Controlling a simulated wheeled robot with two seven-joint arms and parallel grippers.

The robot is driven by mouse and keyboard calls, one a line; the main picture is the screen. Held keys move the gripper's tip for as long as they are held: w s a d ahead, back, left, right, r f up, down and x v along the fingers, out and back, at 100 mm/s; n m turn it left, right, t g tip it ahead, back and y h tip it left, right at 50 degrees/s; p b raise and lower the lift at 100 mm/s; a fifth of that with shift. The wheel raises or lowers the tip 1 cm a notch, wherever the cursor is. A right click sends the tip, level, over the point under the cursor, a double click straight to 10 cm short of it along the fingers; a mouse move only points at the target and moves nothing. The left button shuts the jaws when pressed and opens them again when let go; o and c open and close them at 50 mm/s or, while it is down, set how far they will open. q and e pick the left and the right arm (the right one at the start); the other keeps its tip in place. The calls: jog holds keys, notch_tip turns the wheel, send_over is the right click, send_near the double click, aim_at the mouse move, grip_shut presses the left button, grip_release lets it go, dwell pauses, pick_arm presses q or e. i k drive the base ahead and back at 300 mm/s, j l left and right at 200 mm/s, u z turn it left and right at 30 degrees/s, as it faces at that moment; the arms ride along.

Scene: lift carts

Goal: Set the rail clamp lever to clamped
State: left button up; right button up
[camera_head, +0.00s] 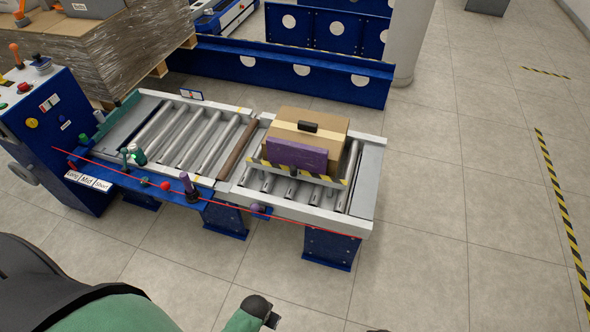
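A roller conveyor (112,180) runs across the middle of the view. A purple upright lever (187,184) stands on its blue front rail, left of centre. A green-topped lever or knob (137,154) stands farther left, near the Long, Mid and Short labels (88,181). A small purple part (261,209) sits lower on the front side, near the join of the two conveyor sections. I cannot tell for sure which one is the rail clamp lever, or its setting. Green and black parts of my own body show at the bottom edge, apart from the conveyor.
A cardboard box (318,122) sits on the right conveyor section behind a purple block (296,155) and a striped plate. A blue control cabinet (40,125) stands at the left. A wrapped pallet load (110,50) is behind. The floor in front and at right is clear.

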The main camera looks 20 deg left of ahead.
aim_at(254, 208)
jog(key=u, duration=0.9)
